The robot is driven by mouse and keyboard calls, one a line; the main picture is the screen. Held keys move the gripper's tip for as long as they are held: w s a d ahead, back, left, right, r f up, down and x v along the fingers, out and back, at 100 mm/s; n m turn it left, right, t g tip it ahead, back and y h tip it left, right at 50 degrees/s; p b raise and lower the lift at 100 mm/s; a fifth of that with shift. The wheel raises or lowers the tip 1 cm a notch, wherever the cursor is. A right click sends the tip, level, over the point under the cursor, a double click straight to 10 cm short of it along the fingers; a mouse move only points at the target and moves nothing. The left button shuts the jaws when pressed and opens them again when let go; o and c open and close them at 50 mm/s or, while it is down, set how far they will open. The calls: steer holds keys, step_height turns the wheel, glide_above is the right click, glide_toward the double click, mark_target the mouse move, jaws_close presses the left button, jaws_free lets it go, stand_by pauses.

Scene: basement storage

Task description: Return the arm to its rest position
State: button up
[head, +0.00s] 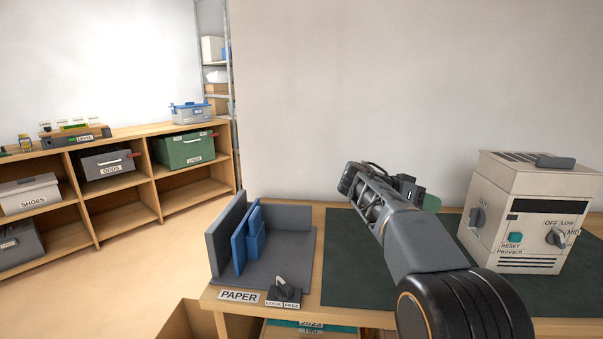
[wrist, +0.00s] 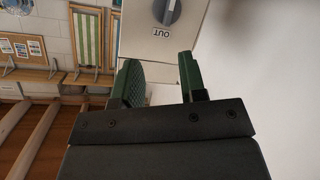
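My arm reaches up from the lower right of the head view, over the dark green mat (head: 350,262) on the workbench. My gripper (head: 425,200) is at its far end, raised above the bench and left of a cream machine. One green finger shows there, and the rest is partly hidden by the wrist. In the wrist view my gripper (wrist: 160,70) has its two green fingers apart. Nothing is held between them. The machine's side dial (wrist: 167,10) lies beyond the fingertips, apart from them as far as I can tell.
The cream machine (head: 520,205) stands on the bench at right, with dials and a teal reset button. A grey holder (head: 293,215) with blue parts stands at the bench's left, near a PAPER label. Wooden shelves (head: 135,185) with boxes line the left wall. Space above the mat's left is clear.

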steer(key=s+a+r+n+t+y+p, duration=0.1)
steer(key=s+a+r+n+y+p, duration=0.2)
steer(key=s+p, duration=0.4)
steer(key=s+a+r+n+t+y+p, duration=0.1)
steer(key=s+a+r+n+y+p, duration=0.2)
steer(key=s+a+n+y+p, duration=0.2)
steer(key=s+a+r+n+t+y+p, duration=0.1)
steer(key=s+a+r+n+y+p, duration=0.3)
steer(key=s+p, duration=0.7)
steer(key=shift+a+n+y+p, duration=0.5)
steer(key=shift+a+y+p, duration=0.4)
steer(key=shift+p, duration=1.1)
steer(key=shift+d, duration=0.15)
